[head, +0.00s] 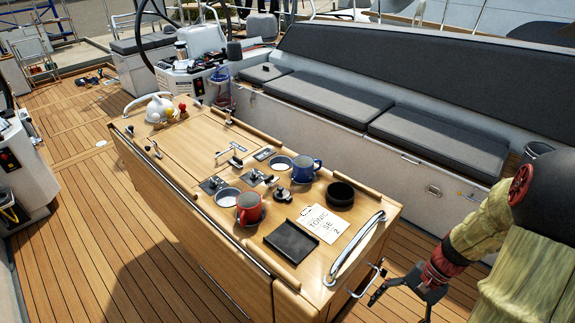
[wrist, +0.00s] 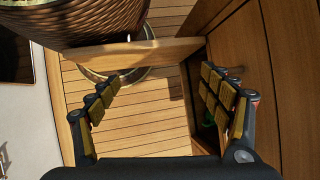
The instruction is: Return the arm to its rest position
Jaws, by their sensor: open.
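My arm (head: 450,247) is at the right edge of the head view, hanging down past the near right end of the cockpit table (head: 190,190). My gripper (head: 402,306) is beside that end, below the table top and close to the steel rail. In the wrist view my gripper (wrist: 158,78) has its two padded fingers spread wide. Nothing is between them; the teak deck (wrist: 140,120) shows behind. A wooden panel (wrist: 280,80) stands close to the right finger.
The table carries a red mug (head: 249,208), a blue mug (head: 305,169), a black bowl (head: 340,194), a black tray (head: 290,241) and a white card (head: 319,223). A grey-cushioned bench (head: 440,138) runs behind. A brown ribbed round object (wrist: 80,25) is at the wrist view's upper left.

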